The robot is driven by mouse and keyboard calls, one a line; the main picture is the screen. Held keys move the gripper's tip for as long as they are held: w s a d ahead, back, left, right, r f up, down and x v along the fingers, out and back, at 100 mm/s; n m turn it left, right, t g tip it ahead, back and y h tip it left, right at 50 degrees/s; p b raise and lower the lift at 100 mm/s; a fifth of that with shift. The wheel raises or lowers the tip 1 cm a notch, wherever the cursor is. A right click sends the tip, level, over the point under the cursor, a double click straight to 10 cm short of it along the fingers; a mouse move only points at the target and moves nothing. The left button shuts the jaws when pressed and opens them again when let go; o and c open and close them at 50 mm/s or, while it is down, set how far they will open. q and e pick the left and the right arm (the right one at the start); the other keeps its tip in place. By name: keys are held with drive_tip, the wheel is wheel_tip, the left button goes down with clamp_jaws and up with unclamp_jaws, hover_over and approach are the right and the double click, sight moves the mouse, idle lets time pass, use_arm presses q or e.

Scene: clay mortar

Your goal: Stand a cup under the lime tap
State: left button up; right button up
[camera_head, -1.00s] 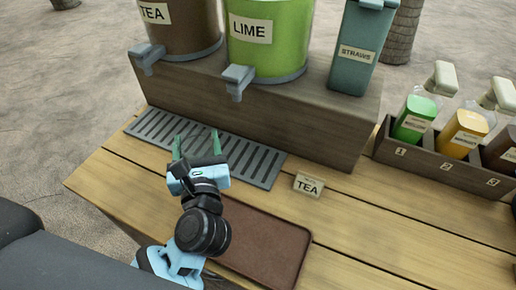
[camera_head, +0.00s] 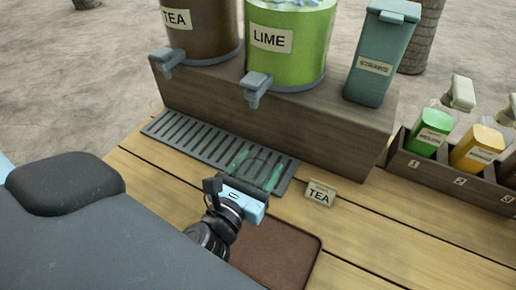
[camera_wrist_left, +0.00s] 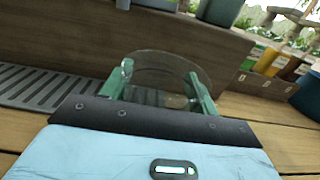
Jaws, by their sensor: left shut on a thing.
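The green lime dispenser (camera_head: 290,60) stands on the wooden riser, with its grey lime tap (camera_head: 257,86) at the front. My left gripper (camera_head: 257,172) is shut on a clear cup (camera_wrist_left: 165,66), whose round rim shows between the green fingers in the left wrist view. In the head view the cup is faint and see-through. The gripper and cup are over the right part of the slotted drip tray (camera_head: 205,146), below and slightly in front of the lime tap. I cannot tell whether the cup touches the tray. My right gripper is not in view.
The brown tea dispenser (camera_head: 203,38) and its tap (camera_head: 166,60) are to the left. A straws box (camera_head: 380,55) stands on the riser (camera_head: 330,135). A TEA card (camera_head: 319,194) is right of the gripper. A brown mat (camera_head: 275,255) lies in front. A bottle rack (camera_head: 440,180) is at right.

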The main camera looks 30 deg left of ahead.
use_arm(q)
approach(264, 123)
drive_tip(key=w+r, duration=0.1)
drive_tip(key=w, duration=0.1)
drive_tip(key=w+r, duration=0.1)
drive_tip(key=w, duration=0.1)
drive_tip(key=w+r, duration=0.1)
drive_tip(key=w, duration=0.1)
drive_tip(key=shift+w+a+r, duration=0.2)
drive_tip(key=shift+r, duration=0.2)
drive_tip(key=shift+f+b, duration=0.6)
drive_tip(key=shift+f, duration=1.25)
drive_tip(key=shift+r, duration=0.1)
drive_tip(key=shift+f, duration=0.25)
drive_tip(key=o, duration=1)
drive_tip(key=shift+c, duration=0.2)
